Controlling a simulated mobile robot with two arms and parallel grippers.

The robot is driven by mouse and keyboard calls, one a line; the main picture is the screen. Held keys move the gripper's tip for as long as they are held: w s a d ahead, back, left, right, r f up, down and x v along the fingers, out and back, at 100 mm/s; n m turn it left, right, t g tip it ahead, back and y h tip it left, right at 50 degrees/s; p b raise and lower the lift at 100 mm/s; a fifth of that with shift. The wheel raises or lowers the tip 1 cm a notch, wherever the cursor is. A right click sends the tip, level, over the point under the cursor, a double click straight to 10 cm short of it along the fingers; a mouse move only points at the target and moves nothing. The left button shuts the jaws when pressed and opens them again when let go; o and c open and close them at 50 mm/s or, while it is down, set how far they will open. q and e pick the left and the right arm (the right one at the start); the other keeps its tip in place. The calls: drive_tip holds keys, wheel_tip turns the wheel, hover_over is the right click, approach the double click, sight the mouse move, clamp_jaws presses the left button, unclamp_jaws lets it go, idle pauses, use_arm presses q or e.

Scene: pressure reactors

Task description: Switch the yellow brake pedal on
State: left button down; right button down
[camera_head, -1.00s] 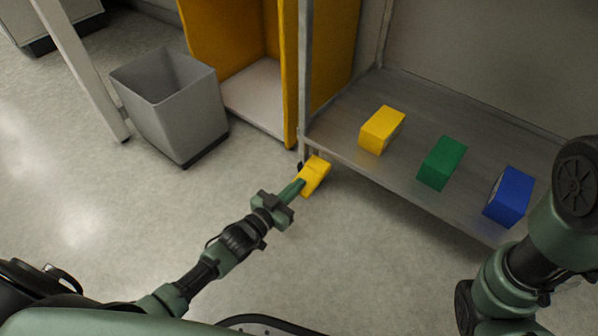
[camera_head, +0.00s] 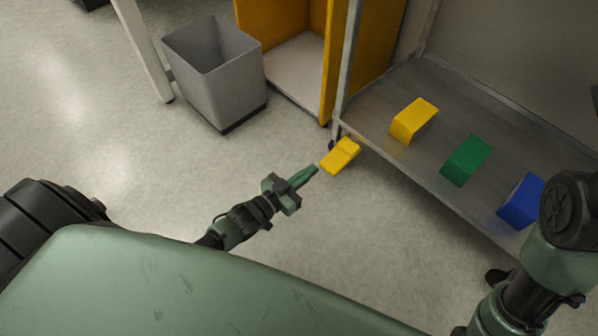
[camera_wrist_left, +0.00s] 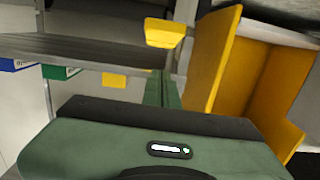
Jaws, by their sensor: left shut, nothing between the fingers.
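The yellow brake pedal (camera_head: 341,156) sits low by the front leg of the metal shelf in the head view. It also shows in the left wrist view (camera_wrist_left: 165,33), beyond the fingertips. My left gripper (camera_head: 314,169) is shut and empty, its green fingers pointing at the pedal with a small gap between in the head view. Its closed fingers also show in the left wrist view (camera_wrist_left: 162,88). Whether the pedal is pressed cannot be told. My right arm shows at the right edge of the head view, but its gripper is out of view.
On the metal shelf (camera_head: 385,112) sit a yellow box (camera_head: 414,121), a green box (camera_head: 466,160) and a blue box (camera_head: 521,202). A grey bin (camera_head: 216,75) stands left of an open yellow cabinet (camera_head: 363,55). The floor around my left gripper is clear.

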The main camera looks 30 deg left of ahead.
use_arm(q)
drive_tip(key=shift+p+v, duration=0.5)
drive_tip(key=shift+v, duration=1.25)
drive_tip(key=shift+f, duration=0.1)
